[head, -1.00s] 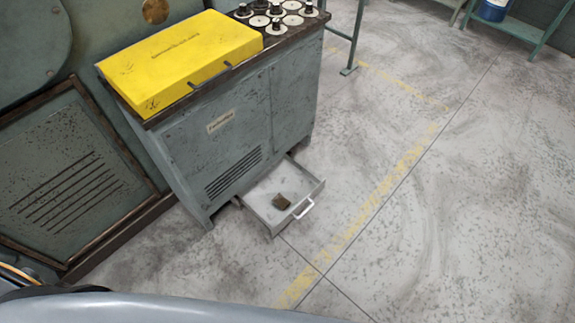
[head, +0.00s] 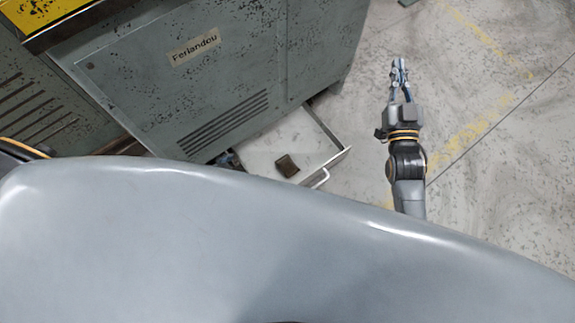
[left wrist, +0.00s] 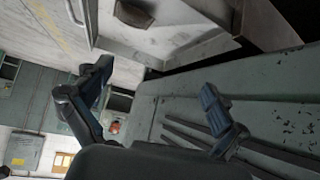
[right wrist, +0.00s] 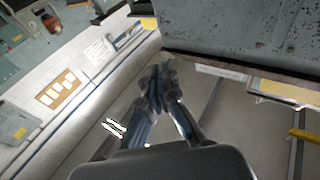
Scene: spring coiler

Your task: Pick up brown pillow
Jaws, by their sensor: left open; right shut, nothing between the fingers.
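The brown pillow (head: 287,165) is a small dark brown square lying in the pulled-out drawer (head: 312,138) low on the grey-green cabinet. In the left wrist view the pillow (left wrist: 133,14) shows at the top, inside the drawer. My left gripper (left wrist: 157,80) is open, its fingers wide apart, with the pillow beyond them and not between them. In the head view it is mostly hidden behind my own body; a small dark part shows by the drawer's left side. My right gripper (head: 398,68) is shut and empty, right of the drawer above the floor.
The cabinet (head: 215,75) with its vent slots stands directly behind the drawer. The drawer handle (head: 320,179) sticks out at the front. A yellow case (head: 45,12) is on top at the upper left. The floor on the right is clear, with worn yellow lines.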

